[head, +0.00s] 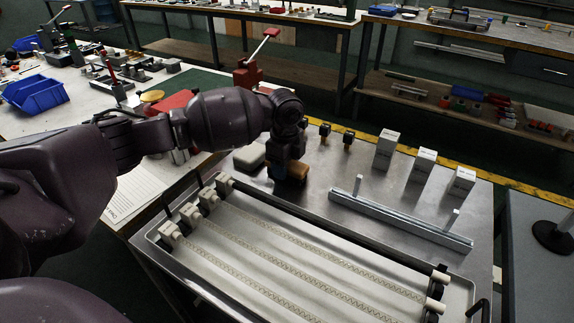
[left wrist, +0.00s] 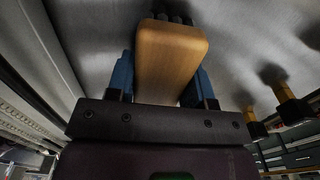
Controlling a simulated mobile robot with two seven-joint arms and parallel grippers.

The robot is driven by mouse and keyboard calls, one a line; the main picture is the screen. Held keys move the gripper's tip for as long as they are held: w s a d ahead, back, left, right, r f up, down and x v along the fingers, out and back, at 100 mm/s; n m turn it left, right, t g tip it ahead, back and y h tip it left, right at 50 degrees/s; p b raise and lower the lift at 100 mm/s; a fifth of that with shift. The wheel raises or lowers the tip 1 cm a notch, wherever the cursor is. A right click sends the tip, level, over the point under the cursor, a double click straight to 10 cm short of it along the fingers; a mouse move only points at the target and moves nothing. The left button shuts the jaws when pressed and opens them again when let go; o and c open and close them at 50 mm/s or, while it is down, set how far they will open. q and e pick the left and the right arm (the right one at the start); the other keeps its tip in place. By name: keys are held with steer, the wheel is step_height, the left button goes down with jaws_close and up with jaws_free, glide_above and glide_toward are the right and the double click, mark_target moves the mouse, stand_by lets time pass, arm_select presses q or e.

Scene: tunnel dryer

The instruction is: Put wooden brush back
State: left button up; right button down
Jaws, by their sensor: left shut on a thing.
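The wooden brush (head: 299,171) is at the metal table's surface, just behind the tray; its light brown wooden body also shows in the left wrist view (left wrist: 170,58). Dark bristles show at its far end there. My left gripper (head: 290,178) points down at the brush. In the left wrist view, its two blue fingers (left wrist: 160,78) are on either side of the wood, shut on it. I cannot tell whether the brush touches the table. My right gripper is in neither view.
A metal tray (head: 165,262) with long toothed strips fills the front. A light metal bar with two upright pegs (head: 395,215) lies to the right. Behind stand white boxes (head: 386,150) and two small black-and-yellow pieces (head: 348,139). A pale block (head: 249,157) lies left of my gripper.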

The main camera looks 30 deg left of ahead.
arm_select(q)
steer(key=shift+r, duration=0.15)
steer(key=shift+f, duration=0.2)
steer(key=o, duration=0.9)
steer(key=shift+r, duration=0.15)
step_height(320, 180, up, 12)
steer(key=p, duration=0.3)
